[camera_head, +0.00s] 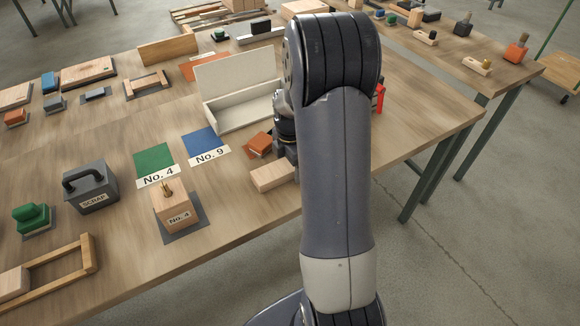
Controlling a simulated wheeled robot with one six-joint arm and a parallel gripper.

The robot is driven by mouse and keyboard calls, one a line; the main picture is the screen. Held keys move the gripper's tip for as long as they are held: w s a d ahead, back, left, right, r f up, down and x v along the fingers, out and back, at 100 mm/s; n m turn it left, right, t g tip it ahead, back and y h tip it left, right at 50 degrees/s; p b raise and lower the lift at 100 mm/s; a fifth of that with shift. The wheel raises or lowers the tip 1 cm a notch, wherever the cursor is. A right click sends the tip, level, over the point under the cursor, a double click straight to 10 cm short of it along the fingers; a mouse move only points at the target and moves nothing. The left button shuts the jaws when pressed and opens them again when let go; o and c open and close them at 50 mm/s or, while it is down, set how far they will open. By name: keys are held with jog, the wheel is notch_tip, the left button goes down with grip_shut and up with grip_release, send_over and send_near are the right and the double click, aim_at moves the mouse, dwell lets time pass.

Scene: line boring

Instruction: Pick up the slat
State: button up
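No piece is plainly marked as the slat. A pale wooden bar (272,176) lies near the table's front edge, just left of my arm, its right end partly behind it. A thin wooden board (168,50) stands on edge at the back left; I cannot tell which of these is the slat. Part of my gripper (286,142) shows as a dark shape at the left side of my arm, above and beside the pale bar. Its fingers are hidden, so I cannot see whether it holds anything.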

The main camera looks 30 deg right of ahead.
jog(key=c, duration=1)
jog(key=shift+c, duration=0.2)
jog(key=shift+r, duration=0.1)
